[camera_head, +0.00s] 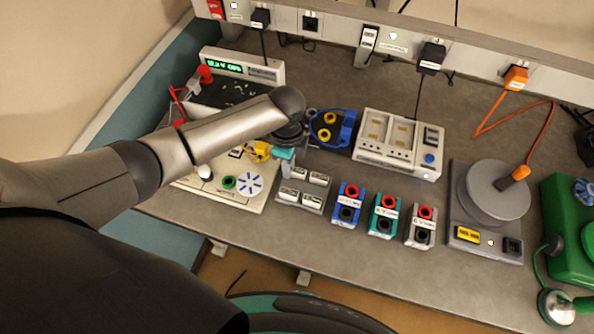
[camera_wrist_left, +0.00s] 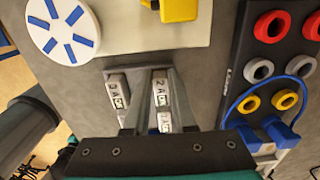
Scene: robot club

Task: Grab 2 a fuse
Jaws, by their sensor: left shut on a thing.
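Several white-labelled fuses stand in a grey holder (camera_head: 313,207) near the middle of the bench in the head view. My left gripper (camera_head: 287,170) reaches down at the holder's back left corner. In the left wrist view its grey fingers (camera_wrist_left: 162,98) are closed around a fuse marked 2 A (camera_wrist_left: 161,90). Another 2 A fuse (camera_wrist_left: 117,92) is beside it on the left. A further label shows lower between the fingers, partly hidden by the gripper body. I cannot tell whether the held fuse is clear of the holder. My right gripper is in neither view.
A cream panel with a blue-marked dial (camera_head: 250,183) is left of the holder. Blue (camera_head: 346,212), teal (camera_head: 383,222) and grey (camera_head: 420,232) terminal blocks stand to its right. Behind are a blue cable by yellow rings (camera_head: 327,125) and a white charger-like unit (camera_head: 398,155). The front strip of bench is clear.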

